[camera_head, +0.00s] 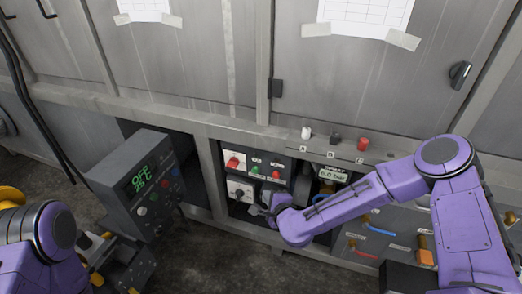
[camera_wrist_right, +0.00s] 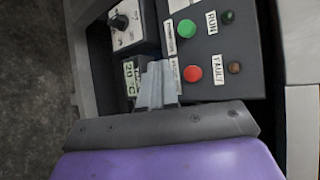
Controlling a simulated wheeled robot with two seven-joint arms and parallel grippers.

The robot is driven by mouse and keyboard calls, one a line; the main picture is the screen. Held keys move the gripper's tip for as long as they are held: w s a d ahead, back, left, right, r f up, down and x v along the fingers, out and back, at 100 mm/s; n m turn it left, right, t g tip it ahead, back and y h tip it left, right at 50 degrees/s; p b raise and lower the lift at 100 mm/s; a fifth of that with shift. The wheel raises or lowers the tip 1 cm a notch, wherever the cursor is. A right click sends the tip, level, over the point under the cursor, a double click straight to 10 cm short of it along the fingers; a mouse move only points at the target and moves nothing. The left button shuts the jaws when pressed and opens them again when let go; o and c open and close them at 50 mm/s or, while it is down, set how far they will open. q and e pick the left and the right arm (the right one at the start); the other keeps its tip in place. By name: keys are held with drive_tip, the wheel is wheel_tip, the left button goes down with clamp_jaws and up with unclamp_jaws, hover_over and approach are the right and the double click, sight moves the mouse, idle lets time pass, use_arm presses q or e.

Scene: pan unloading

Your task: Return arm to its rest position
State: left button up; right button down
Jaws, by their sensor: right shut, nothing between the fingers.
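My right arm (camera_head: 372,192) is purple and reaches in from the right to the opening under the grey cabinet. My right gripper (camera_head: 258,209) is at the front of a small control panel there, partly hidden by its own wrist. In the right wrist view its grey fingers (camera_wrist_right: 157,84) are together with nothing between them. They point at the panel (camera_wrist_right: 225,75), near a small display reading about 20 °C (camera_wrist_right: 131,78). Whether they touch it I cannot tell.
The panel has a green button (camera_wrist_right: 187,28), a red button (camera_wrist_right: 193,74) and a black knob (camera_wrist_right: 121,23). A dark console (camera_head: 135,185) with a green "OFF" display stands left. A red knob (camera_head: 363,144) sits on the ledge. Drawers with coloured handles (camera_head: 380,230) are behind my right arm.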

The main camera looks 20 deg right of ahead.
drive_tip(key=s+d+f+n+g+h, duration=0.1)
drive_tip(key=s+d+f+n+g, duration=0.15)
drive_tip(key=s+f+n, duration=0.55)
drive_tip(key=s+d+f+n+g, duration=0.1)
drive_tip(key=s+f+g, duration=0.4)
drive_tip(key=s, duration=0.8)
drive_tip(key=s+d+f+n+g+h, duration=0.2)
drive_tip(key=s+d+f+n+h, duration=0.15)
drive_tip(key=s+d, duration=0.8)
wheel_tip(320, 180, up, 16)
drive_tip(key=s+a+n+p, duration=0.1)
drive_tip(key=s+p, duration=0.1)
drive_tip(key=p, duration=1.3)
drive_tip(key=shift+s, duration=0.1)
